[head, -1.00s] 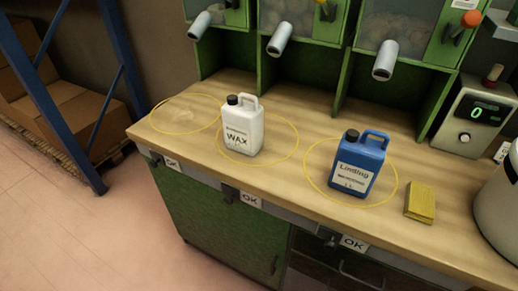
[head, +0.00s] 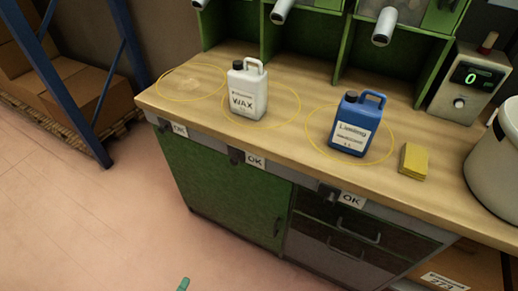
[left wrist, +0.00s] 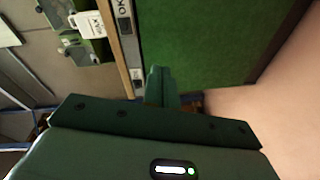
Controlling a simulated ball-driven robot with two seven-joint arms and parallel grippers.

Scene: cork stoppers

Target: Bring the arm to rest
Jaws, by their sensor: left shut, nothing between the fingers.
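My left gripper (left wrist: 160,84) is shut and empty in the left wrist view, with its dark green fingers together in front of the green cabinet. In the head view only a small green tip of the left gripper (head: 184,284) shows at the bottom edge, over the pink floor, low and apart from the bench. My right gripper is in neither view.
On the wooden bench (head: 300,141) stand a white wax jug (head: 246,95), a blue jug (head: 355,127), a yellow block (head: 413,161) and a pale bucket (head: 497,165). Below is a green cabinet (head: 225,185). A blue rack (head: 75,110) stands left. The floor (head: 90,220) is clear.

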